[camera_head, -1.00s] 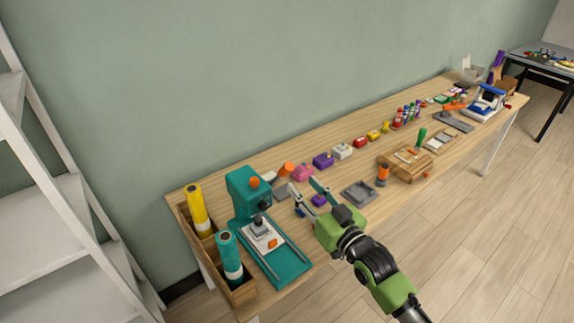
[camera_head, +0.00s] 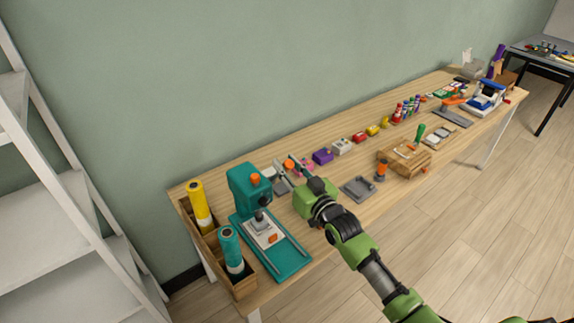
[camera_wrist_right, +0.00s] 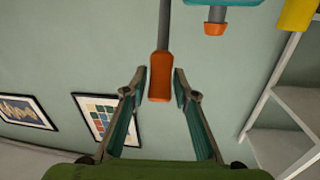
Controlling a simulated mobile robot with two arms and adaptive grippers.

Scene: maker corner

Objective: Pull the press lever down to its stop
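The teal press (camera_head: 247,193) stands near the left end of the workbench. Its lever's orange grip (camera_head: 289,164) sticks out to the right of the press head. In the right wrist view, the orange grip (camera_wrist_right: 160,78) hangs on a grey rod at the gap between my fingertips. My right gripper (camera_head: 284,173) is at the grip in the head view; its fingers partly hide the lever. In the wrist view my right gripper (camera_wrist_right: 159,87) is open, its fingers on either side of the grip, with visible gaps. My left gripper is not in view.
A wooden holder with a yellow roll (camera_head: 199,204) and a teal roll (camera_head: 231,250) stands left of the press. A grey tray (camera_head: 358,189) lies right of my gripper. Small coloured items line the workbench (camera_head: 320,235). White shelves (camera_head: 60,215) stand at the left.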

